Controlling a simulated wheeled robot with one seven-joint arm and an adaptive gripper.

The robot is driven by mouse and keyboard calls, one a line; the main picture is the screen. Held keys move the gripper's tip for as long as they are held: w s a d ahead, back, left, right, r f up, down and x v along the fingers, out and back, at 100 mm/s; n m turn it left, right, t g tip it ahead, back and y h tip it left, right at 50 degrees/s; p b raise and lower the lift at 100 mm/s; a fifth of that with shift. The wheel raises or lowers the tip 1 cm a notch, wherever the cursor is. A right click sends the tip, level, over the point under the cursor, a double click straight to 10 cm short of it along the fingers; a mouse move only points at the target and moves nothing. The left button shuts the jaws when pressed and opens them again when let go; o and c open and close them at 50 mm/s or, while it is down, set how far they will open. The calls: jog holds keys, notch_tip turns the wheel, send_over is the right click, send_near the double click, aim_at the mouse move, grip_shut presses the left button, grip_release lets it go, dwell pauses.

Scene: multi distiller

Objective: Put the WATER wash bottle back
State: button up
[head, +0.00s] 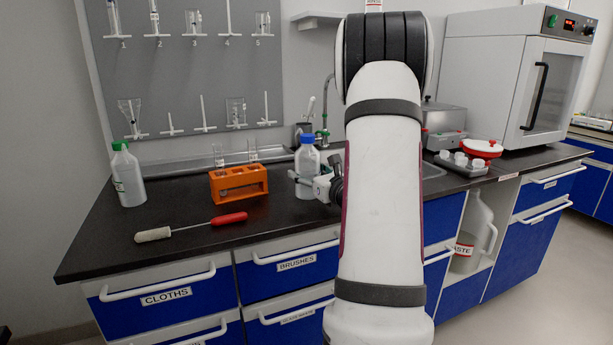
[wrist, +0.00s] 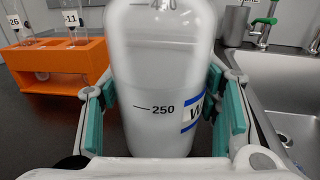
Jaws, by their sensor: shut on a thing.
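The WATER wash bottle (head: 307,162) is a translucent white bottle with a blue cap, upright at the counter between the orange rack and the sink. In the wrist view the bottle (wrist: 158,90) fills the middle, with a "250" mark and a blue-edged label starting with "W". My gripper (head: 308,183) is shut around its lower body from the right side. In the wrist view the teal pads of my gripper (wrist: 163,118) flank the bottle on both sides. I cannot tell whether its base touches the counter.
The orange rack (head: 238,184) with glass tubes stands just left of the bottle. A green-capped bottle (head: 127,174) stands at the far left. A red-handled brush (head: 192,227) lies in front on the dark counter (head: 100,238). The sink (wrist: 283,100) is on the right.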

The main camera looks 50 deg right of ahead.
dwell(0.3)
jog(key=o, duration=0.9)
jog(key=shift+c, duration=0.2)
